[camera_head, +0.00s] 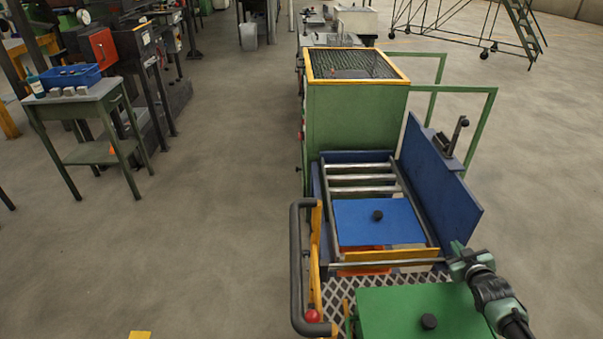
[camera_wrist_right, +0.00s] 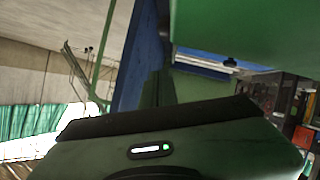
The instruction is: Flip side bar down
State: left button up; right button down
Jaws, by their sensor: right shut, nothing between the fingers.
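A dark grey looped side bar (camera_head: 296,265) stands at the left side of the green and blue machine, beside a yellow strip (camera_head: 315,245). A red knob (camera_head: 312,316) sits at its lower end. My right gripper (camera_head: 457,248) is shut and empty at the machine's right side, near the front lower corner of the upright blue side panel (camera_head: 436,175). The panel also shows in the right wrist view (camera_wrist_right: 140,55). From these views I cannot tell whether the gripper touches the panel. My left gripper is out of view.
Rollers and a blue plate (camera_head: 378,222) with a black knob lie in the machine's middle. A green plate (camera_head: 420,318) is at the front. Green rails (camera_head: 484,125) stand at the right. A worktable (camera_head: 78,100) stands at the left, with open floor between.

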dwell(0.8)
jog(key=s+r+p, duration=0.5)
jog(key=s+r, duration=0.3)
jog(key=shift+s+d, duration=0.15)
dwell(0.6)
